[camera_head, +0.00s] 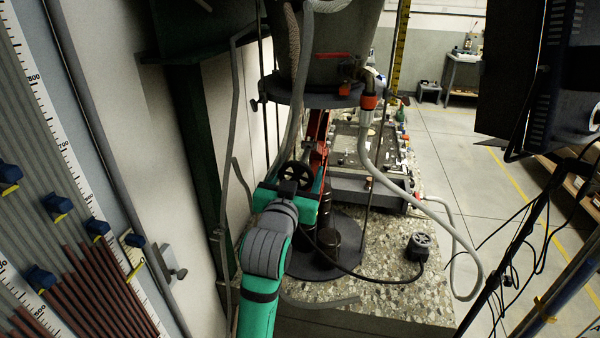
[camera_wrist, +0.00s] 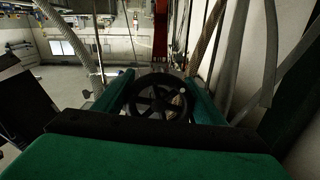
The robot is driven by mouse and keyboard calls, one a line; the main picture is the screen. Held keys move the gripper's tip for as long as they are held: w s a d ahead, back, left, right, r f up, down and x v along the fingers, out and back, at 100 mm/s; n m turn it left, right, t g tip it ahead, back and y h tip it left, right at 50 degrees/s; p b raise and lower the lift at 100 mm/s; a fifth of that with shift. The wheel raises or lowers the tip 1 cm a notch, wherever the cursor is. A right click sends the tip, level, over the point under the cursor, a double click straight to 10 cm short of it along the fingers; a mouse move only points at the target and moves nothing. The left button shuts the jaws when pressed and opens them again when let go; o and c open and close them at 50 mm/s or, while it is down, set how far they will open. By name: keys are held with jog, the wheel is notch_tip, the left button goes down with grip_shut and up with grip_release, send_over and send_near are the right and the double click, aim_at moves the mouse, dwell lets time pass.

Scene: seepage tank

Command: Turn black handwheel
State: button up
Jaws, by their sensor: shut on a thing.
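The black handwheel (camera_head: 295,174) is a spoked wheel beneath the tank, at the far end of my green arm. In the wrist view the handwheel (camera_wrist: 160,98) sits right between the two green fingers. My gripper (camera_head: 292,190) is shut on the handwheel, with one finger at each side of its rim. In the wrist view my gripper (camera_wrist: 162,100) covers the left and right edges of the wheel. Its spokes and hub show between the fingers.
A red bar (camera_head: 315,140) rises behind the wheel. The large tank (camera_head: 340,60) stands above it. Grey hoses (camera_head: 365,150) hang to the right. A green steel post (camera_head: 200,150) and the wall are close on the left. Open floor (camera_head: 480,160) lies to the right.

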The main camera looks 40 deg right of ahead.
jog(key=m, duration=0.3)
jog(key=shift+w+f+m, duration=0.1)
jog(key=shift+f+m, duration=0.05)
jog(key=shift+m, duration=0.15)
jog(key=shift+w+m, duration=0.1)
jog(key=shift+m, duration=1.8)
jog(key=shift+d, duration=0.1)
jog(key=o, duration=1)
jog(key=shift+o, duration=0.2)
jog(key=shift+s+a, duration=0.3)
jog(key=shift+a, duration=0.25)
jog(key=v, duration=0.9)
jog(key=shift+s+a, duration=0.25)
jog(key=shift+s, duration=0.05)
